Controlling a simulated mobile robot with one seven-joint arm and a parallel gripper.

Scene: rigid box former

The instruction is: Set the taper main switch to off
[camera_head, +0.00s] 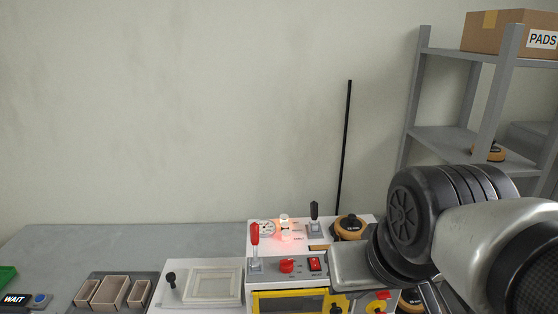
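A white machine panel (300,275) stands on the bench at the lower middle. A red light (285,228) glows behind the button. My arm fills the lower right, just right of the panel. My gripper's fingers cannot be made out.
Orange-and-black rolls sit by the panel (350,227) and on the grey shelf rack (428,135). A yellow-framed front (265,302) lies below the panel. Left are a white frame fixture (213,285), small box trays (108,291) and a "WAIT" display (15,300). The bench's back left (120,245) is clear.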

